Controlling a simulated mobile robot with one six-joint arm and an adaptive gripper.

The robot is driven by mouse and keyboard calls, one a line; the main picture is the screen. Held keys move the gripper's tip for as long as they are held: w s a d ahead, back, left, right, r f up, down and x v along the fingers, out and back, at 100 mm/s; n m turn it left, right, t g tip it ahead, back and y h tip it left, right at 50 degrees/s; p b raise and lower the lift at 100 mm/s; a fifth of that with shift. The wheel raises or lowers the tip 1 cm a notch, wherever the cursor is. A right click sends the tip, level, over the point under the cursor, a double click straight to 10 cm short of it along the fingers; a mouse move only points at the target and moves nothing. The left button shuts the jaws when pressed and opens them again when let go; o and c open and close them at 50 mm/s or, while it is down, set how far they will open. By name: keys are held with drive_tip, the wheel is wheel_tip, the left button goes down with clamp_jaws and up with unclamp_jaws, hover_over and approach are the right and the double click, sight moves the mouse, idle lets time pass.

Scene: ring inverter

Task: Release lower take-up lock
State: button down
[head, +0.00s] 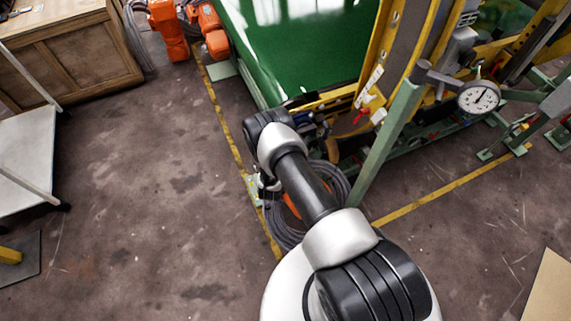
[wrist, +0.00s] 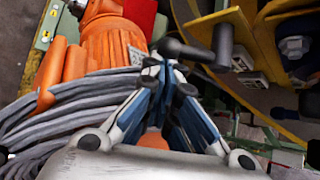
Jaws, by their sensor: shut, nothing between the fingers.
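In the wrist view my gripper (wrist: 165,68) is shut and empty, its blue-and-grey fingers meeting at the tips. Just beyond and right of the tips is a dark lever with a rounded end (wrist: 188,50) and a thick upright post (wrist: 223,45). I cannot tell whether the fingertips touch it, or whether it is the lower take-up lock. In the head view my arm reaches to the foot of the yellow-framed machine (head: 375,60), and the fingers are hard to make out. A small red handle (head: 361,117) shows on that frame.
A grey cable coil (wrist: 65,105) and an orange part (wrist: 105,42) lie close left of my fingers. A green post (head: 385,145) and a dial gauge (head: 478,98) stand right of my arm. Open floor (head: 150,190) lies to the left, with a white cart (head: 28,150) beyond.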

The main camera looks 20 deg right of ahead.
drive_tip(key=shift+w+a+r, duration=0.15)
drive_tip(key=shift+a+r, duration=0.3)
drive_tip(key=shift+r, duration=0.35)
drive_tip(key=shift+w, duration=0.1)
